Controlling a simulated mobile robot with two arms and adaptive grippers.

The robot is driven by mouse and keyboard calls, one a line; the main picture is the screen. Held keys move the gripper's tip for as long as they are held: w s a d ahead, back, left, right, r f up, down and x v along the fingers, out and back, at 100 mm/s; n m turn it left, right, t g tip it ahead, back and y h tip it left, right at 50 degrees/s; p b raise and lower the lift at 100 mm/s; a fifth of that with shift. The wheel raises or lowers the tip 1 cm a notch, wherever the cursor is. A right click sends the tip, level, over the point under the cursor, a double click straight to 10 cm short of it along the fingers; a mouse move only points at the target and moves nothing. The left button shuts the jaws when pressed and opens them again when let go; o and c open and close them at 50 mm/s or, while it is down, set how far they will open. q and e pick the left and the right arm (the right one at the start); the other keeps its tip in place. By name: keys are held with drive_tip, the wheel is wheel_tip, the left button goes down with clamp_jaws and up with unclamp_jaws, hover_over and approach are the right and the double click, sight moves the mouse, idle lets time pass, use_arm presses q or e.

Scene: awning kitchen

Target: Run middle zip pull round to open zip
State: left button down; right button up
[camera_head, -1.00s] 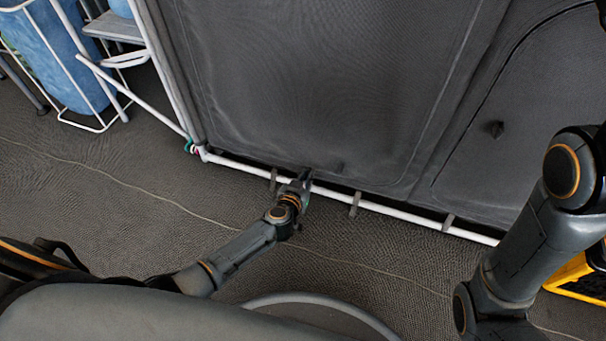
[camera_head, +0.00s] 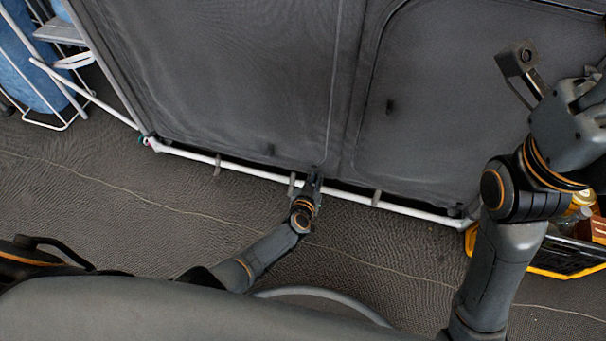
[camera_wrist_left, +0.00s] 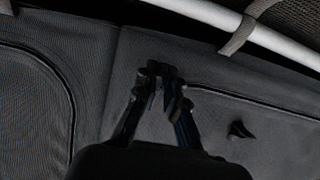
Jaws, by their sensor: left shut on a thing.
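The middle panel (camera_head: 230,75) of the dark fabric wall has a thin zip line (camera_head: 335,85) up its right side. In the left wrist view the zip line (camera_wrist_left: 225,93) runs along the panel's bottom to the right of the fingertips. My left gripper (camera_head: 314,176) is at the panel's lower right corner, just above the white pole. In the left wrist view its fingertips (camera_wrist_left: 161,86) are closed at the zip line. The zip pull between them is too small and dark to make out. My right gripper (camera_head: 555,85) is raised at the right, only partly in view.
The white pole (camera_head: 250,173) with grey straps runs along the wall's foot. Dark tabs stick out of the middle panel (camera_head: 270,150) and right panel (camera_head: 390,106). A yellow-rimmed crate (camera_head: 545,270) stands at the right, a white rack (camera_head: 60,75) at the left.

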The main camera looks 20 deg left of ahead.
use_arm(q)
drive_tip(key=shift+s+d, duration=0.15)
drive_tip(key=shift+d, duration=1)
drive_tip(key=c, duration=1.4)
unclamp_jaws()
drive_tip(key=shift+d, duration=0.15)
drive_tip(key=shift+a, duration=0.2)
